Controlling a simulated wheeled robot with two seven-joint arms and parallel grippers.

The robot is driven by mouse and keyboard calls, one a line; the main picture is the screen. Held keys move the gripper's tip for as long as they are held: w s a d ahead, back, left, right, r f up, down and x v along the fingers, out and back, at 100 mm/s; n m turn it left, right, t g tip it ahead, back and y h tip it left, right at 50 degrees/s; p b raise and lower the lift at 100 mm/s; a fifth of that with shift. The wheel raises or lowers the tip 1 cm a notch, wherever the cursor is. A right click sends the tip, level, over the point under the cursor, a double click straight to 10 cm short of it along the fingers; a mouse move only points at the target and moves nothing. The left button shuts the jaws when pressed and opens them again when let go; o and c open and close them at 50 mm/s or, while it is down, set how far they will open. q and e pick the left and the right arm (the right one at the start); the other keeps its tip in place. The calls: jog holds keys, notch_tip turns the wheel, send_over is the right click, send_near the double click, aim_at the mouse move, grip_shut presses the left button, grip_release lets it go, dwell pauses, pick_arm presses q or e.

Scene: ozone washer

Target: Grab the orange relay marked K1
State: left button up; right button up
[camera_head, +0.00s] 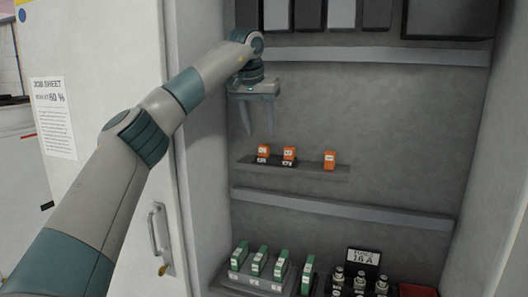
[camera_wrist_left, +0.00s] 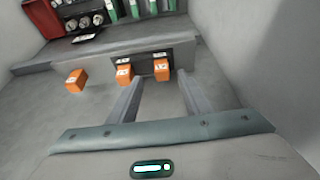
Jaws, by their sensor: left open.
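Three small orange relays stand in a row on a narrow grey shelf (camera_head: 315,172) inside the cabinet. The left relay (camera_head: 263,151) and the middle relay (camera_head: 289,154) sit at black labelled sockets; the right relay (camera_head: 330,159) stands apart without one. Their markings are too small to read, so I cannot tell which is K1. My left gripper (camera_head: 260,134) is open and empty, fingers pointing down, just above the left relay. In the left wrist view the left gripper (camera_wrist_left: 157,82) has that same relay (camera_wrist_left: 161,70) between its finger lines, beyond the tips. My right gripper is not in view.
A grey ledge (camera_head: 340,210) crosses below the relays, and another rail (camera_head: 370,56) crosses above. Green modules (camera_head: 260,260) and fuses with a label card (camera_head: 363,257) stand at the bottom. A door with a handle (camera_head: 158,235) is at left. The back wall right of the relays is clear.

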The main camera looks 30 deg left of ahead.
aim_at(263, 145)
pick_arm(q)
jog(key=shift+x, duration=0.9)
jog(key=shift+w+a+f+p, duration=0.15)
jog(key=shift+w+f+p, duration=0.25)
jog(key=shift+p, duration=0.25)
jog(key=x, duration=0.1)
jog(key=p+x, duration=0.1)
jog(key=x, duration=0.1)
jog(key=shift+w+a+r, duration=0.1)
jog(key=shift+w+a, duration=0.1)
jog(key=shift+w, duration=0.1)
jog(key=shift+w+f+p, duration=0.15)
jog(key=shift+f+p, duration=0.2)
jog(key=shift+f, duration=0.1)
grip_shut()
